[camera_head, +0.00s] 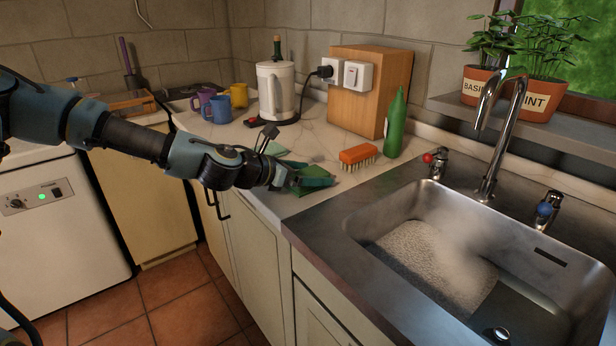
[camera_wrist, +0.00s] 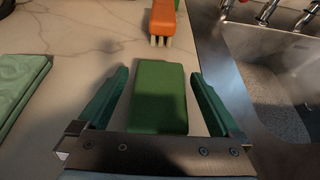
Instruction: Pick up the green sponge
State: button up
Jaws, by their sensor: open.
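The green sponge (camera_wrist: 158,97) lies on the pale counter in the wrist view, between the two green fingers of my gripper (camera_wrist: 160,98). The fingers are open, with a gap on each side of the sponge. The sponge's near end meets the gripper's dark front bar in the picture. In the head view my gripper (camera_head: 312,179) is low over the counter by the sink's left edge. There the fingers mostly hide the sponge, and I cannot tell its outline from theirs.
An orange brush (camera_head: 358,155) with pale bristles lies just beyond the sponge. A green bottle (camera_head: 396,124) stands behind it. A folded green cloth (camera_wrist: 20,88) lies to the left. The metal sink (camera_head: 400,205), holding foamy water, is to the right. A white kettle (camera_head: 275,92) and mugs stand further back.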

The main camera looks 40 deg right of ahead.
jog(key=shift+x, duration=1.15)
jog(key=c, duration=1.2)
